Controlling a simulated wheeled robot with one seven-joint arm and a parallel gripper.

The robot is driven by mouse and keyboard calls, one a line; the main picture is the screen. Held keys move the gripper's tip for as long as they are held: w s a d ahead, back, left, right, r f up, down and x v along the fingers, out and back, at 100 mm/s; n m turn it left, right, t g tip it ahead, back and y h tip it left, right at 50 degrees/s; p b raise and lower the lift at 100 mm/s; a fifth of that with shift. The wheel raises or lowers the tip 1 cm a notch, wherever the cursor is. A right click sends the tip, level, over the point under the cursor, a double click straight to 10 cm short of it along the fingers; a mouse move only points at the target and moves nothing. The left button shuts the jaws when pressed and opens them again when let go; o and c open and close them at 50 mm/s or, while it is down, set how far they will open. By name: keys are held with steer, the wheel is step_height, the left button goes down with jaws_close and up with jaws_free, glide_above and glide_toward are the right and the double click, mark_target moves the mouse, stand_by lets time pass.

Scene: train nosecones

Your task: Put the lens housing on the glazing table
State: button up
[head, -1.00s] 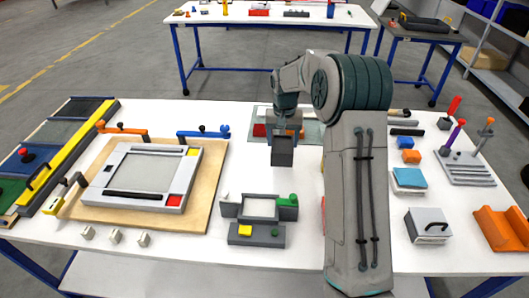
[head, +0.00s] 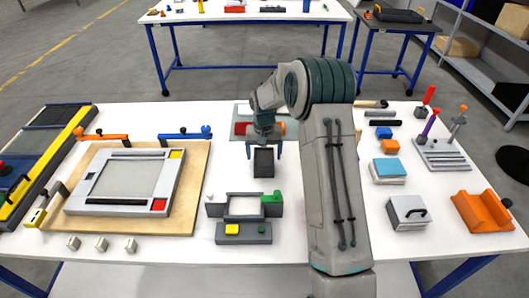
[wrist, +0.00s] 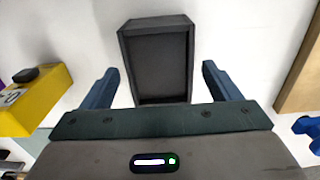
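The lens housing looks to be the dark grey open box (head: 264,163), also central in the wrist view (wrist: 160,62). My gripper (head: 265,149) has a finger on each side of it and appears to carry it above the white table. In the wrist view my gripper's fingertips (wrist: 161,68) flank the box's sides; thin strips of white show beside them, and contact is not clearly visible. The white table (head: 325,215) with the framed window panel (head: 127,178) on a wooden board may be the glazing table; no label tells.
A small grey fixture (head: 242,234) with yellow and green parts stands just in front of the box. Orange (head: 98,137) and blue (head: 185,134) clamps edge the board. Blocks, a tool rack (head: 445,153) and an orange cradle (head: 482,211) are right. A second table (head: 245,13) stands behind.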

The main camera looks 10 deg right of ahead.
mark_target(264, 158)
step_height(264, 158, up, 12)
steer(key=f+b, duration=0.1)
steer(key=b, duration=0.1)
steer(key=s+r+t, duration=0.1)
steer(key=s+r, duration=0.6)
steer(key=s, duration=0.1)
steer(key=s+r+n+t, duration=0.1)
steer(key=s+n+t, duration=0.1)
steer(key=s, duration=2.4)
steer(key=shift+s+d+r+t, duration=0.15)
steer(key=shift+s+t, duration=0.15)
